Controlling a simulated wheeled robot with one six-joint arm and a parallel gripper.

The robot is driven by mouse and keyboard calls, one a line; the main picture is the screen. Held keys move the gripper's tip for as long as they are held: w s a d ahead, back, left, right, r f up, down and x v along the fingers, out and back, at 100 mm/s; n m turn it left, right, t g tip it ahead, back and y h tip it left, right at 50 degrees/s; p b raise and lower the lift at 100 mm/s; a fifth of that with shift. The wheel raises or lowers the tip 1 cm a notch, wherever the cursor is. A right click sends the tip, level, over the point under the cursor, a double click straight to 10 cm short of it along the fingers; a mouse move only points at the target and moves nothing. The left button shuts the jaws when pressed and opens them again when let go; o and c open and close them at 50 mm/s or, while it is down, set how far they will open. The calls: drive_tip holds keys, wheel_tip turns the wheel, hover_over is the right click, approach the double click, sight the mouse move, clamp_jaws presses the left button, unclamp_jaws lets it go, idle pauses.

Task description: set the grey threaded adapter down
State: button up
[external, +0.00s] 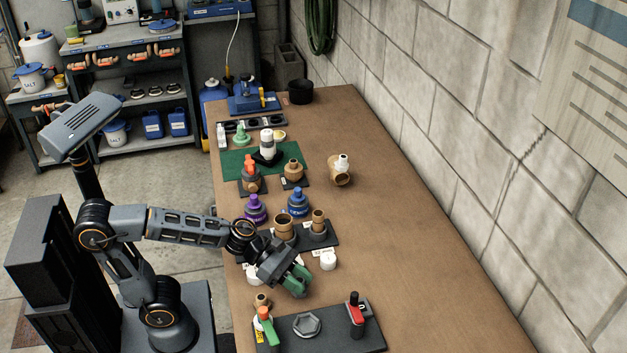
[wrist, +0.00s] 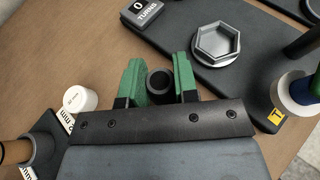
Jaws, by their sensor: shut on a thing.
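The grey threaded adapter (wrist: 160,82) shows in the wrist view as a dark grey tube end between the two green fingers of my gripper (wrist: 159,77). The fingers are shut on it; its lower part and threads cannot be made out. In the external view my gripper (external: 297,279) hangs over the near part of the bench, just behind the black plate (external: 337,338), and the adapter is not discernible there. Whether it touches the bench is unclear.
A grey hexagonal socket (external: 306,325) sits on the black plate, between a green-handled valve (external: 267,322) and a red-handled valve (external: 355,308). The bench's right side (external: 430,270) is clear.

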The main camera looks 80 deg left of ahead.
drive_tip(key=shift+f+b, duration=0.55)
drive_tip(key=shift+f, duration=1.15)
drive_tip(key=shift+f, duration=0.15)
drive_tip(key=o, duration=0.9)
drive_tip(key=shift+s+a+r, duration=0.1)
drive_tip(key=shift+a+r, duration=0.05)
drive_tip(key=shift+r, duration=0.2)
drive_tip(key=p+v, duration=0.4)
drive_tip(key=v, duration=0.2)
drive_tip(key=shift+s+a, duration=0.35)
drive_tip(key=shift+s, duration=0.05)
